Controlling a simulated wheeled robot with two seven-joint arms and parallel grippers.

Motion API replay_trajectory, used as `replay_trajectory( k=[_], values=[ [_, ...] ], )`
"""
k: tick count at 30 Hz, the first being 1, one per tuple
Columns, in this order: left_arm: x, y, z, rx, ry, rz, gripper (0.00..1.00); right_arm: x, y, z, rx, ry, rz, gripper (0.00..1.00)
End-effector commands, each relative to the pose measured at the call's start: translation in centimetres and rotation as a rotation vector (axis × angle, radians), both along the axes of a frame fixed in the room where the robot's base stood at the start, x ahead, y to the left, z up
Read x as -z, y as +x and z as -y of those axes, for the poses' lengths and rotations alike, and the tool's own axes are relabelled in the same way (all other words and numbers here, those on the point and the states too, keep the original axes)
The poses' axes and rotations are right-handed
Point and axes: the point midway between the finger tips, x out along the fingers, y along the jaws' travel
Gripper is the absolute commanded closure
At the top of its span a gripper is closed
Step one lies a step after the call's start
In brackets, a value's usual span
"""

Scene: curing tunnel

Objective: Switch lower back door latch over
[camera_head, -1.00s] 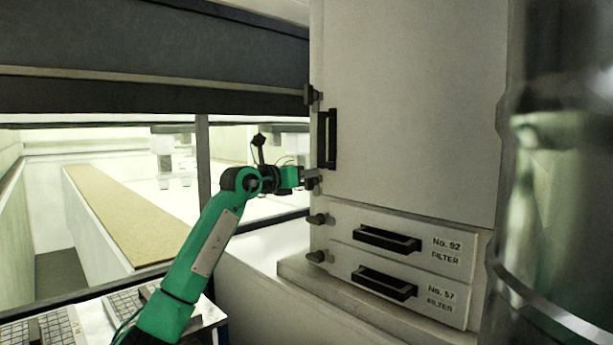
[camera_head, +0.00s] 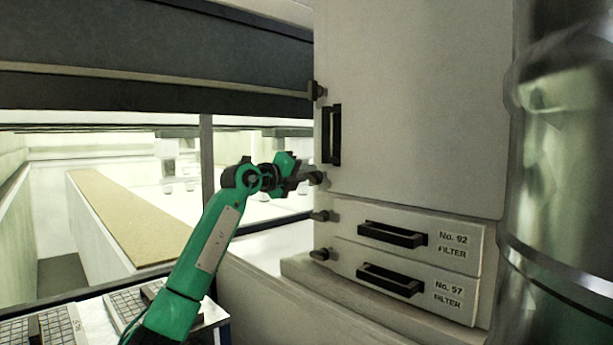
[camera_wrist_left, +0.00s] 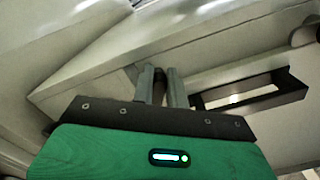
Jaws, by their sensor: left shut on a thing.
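The cabinet door (camera_head: 415,95) is the large pale panel right of centre in the head view, with a black vertical handle (camera_head: 332,135). The lower door latch (camera_head: 319,178) is a small dark knob at the door's lower left corner, partly hidden by my gripper. My left gripper (camera_head: 309,175) reaches it from the left and is shut on it. In the left wrist view the gripper fingers (camera_wrist_left: 163,82) stand close together, with a dark bit of the latch (camera_wrist_left: 159,82) between them. The right gripper is not in view.
The upper door latch (camera_head: 317,90) sits above the handle. Two filter drawers (camera_head: 455,238) (camera_head: 450,292) with black handles lie below the door, with knobs at their left. A shiny cylinder (camera_head: 565,150) stands close at the right.

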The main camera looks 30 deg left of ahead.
Motion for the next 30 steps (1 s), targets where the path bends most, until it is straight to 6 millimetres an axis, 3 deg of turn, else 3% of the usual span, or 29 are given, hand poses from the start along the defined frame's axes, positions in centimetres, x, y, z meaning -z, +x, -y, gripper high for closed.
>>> replay_trajectory(
  k=[1, 15, 30],
  values=[
    [1.2, 0.3, 0.4, 0.008, -0.037, -0.034, 1.00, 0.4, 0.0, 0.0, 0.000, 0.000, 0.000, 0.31],
    [1.9, 0.4, 0.3, 0.007, -0.394, -0.161, 1.00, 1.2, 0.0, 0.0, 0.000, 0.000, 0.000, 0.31],
    [2.0, 0.3, 0.2, 0.006, -0.532, -0.209, 1.00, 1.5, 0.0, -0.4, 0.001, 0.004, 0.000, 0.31]
  ],
)
